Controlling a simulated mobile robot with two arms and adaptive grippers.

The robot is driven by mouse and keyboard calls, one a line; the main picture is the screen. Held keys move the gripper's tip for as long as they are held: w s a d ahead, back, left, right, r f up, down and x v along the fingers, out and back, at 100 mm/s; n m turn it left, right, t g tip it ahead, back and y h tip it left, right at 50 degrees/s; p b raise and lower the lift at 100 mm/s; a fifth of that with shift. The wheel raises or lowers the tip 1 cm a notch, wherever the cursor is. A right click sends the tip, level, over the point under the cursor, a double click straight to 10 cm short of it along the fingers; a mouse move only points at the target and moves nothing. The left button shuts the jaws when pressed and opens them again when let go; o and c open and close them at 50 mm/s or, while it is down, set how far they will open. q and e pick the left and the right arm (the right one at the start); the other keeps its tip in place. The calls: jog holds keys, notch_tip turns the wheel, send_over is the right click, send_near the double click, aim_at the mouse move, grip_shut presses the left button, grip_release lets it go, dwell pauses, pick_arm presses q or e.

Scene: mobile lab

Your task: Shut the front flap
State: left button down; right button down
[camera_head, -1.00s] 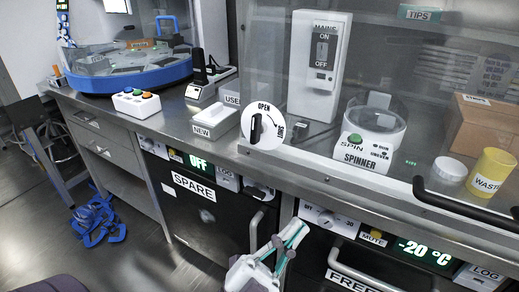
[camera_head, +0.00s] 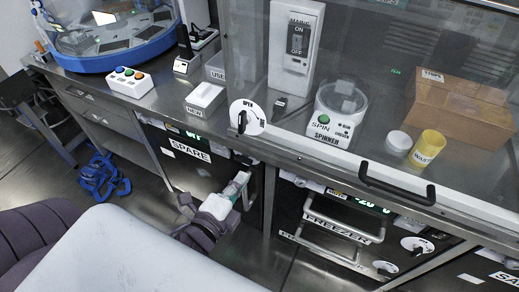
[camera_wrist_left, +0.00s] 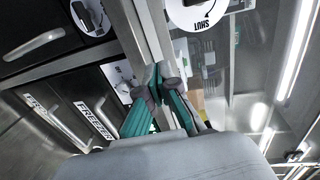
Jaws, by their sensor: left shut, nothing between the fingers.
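The front flap (camera_head: 340,168) is a clear panel with a pale lower rim and a black bar handle (camera_head: 397,184). Its rim runs along the bench's front edge; I cannot tell whether it is fully seated. A round white dial (camera_head: 254,121) at the panel's lower left has a black knob near the word OPEN; part of it also shows at the top of the left wrist view (camera_wrist_left: 190,14), with the word SHUT. My left gripper (camera_head: 243,177) is shut and empty, below the dial and in front of the SPARE unit's right end. Its teal fingers (camera_wrist_left: 158,76) meet at the tips. My right gripper is not in view.
The SPARE unit (camera_head: 185,150) and the freezer (camera_head: 335,228) with its bar handles sit under the bench. Blue straps (camera_head: 102,175) lie on the floor.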

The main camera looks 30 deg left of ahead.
aim_at(266, 146)
pick_arm(q)
jog(key=w, duration=0.3)
jog(key=w+f+p, duration=0.1)
jog(key=w, duration=0.6)
jog(key=shift+w+f, duration=0.15)
jog(key=shift+f, duration=0.25)
jog(key=shift+t, duration=0.6)
jog(key=w+b, duration=0.1)
jog(key=w, duration=0.1)
jog(key=w+f+b, duration=0.1)
jog(key=w+b, duration=0.1)
jog(key=shift+w, duration=0.15)
jog(key=shift+r, duration=0.15)
